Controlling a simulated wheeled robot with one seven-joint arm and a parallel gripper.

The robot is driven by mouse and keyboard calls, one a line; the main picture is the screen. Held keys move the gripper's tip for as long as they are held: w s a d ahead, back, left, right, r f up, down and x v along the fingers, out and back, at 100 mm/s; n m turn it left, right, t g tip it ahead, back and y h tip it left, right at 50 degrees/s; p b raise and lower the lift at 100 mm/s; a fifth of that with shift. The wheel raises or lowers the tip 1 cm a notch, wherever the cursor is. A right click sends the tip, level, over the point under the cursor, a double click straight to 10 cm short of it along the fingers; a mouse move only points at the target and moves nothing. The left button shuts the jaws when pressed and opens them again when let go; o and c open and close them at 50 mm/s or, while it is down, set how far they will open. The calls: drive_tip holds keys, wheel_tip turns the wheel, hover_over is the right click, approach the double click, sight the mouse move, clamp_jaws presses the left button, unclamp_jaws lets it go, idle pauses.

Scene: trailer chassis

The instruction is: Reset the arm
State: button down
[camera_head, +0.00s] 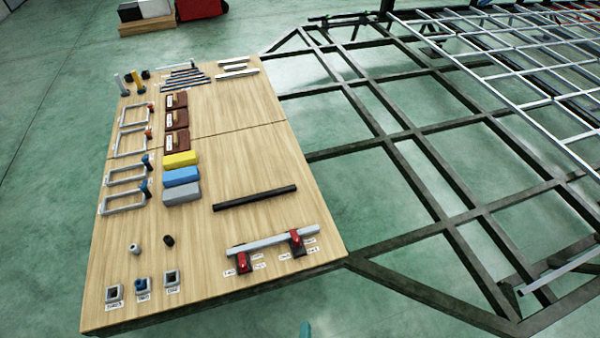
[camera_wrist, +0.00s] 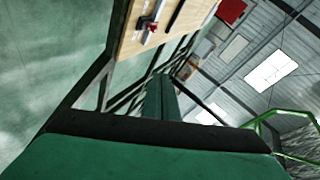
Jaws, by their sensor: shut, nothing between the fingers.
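My gripper (camera_wrist: 161,80) shows in the wrist view as two dark teal fingers pressed together, with nothing between them. Its broad green body fills the bottom of that view. The rest of my arm is hidden from the head view.
A wooden board (camera_head: 245,100) holds blocks, grey handles, a black bar (camera_head: 255,198) and a metal bar (camera_head: 272,242) on red-topped clamps. The dark chassis frame (camera_head: 395,235) spreads to the right. Open floor (camera_head: 45,230) lies left. The wrist view also shows the board (camera_wrist: 130,42) and a roof (camera_wrist: 255,70).

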drive_tip(key=s+r+n+t, duration=0.1)
drive_tip(key=s+r+n, duration=0.3)
drive_tip(key=r+n, duration=0.2)
drive_tip(key=s+a+r+n, duration=0.1)
drive_tip(key=s+r+n, duration=0.2)
drive_tip(key=r+n, duration=0.4)
wheel_tip(320, 180, up, 4)
drive_tip(key=shift+s+a+f+t, duration=0.25)
drive_tip(key=shift+s+a+t, duration=0.05)
drive_tip(key=shift+s+t, duration=0.1)
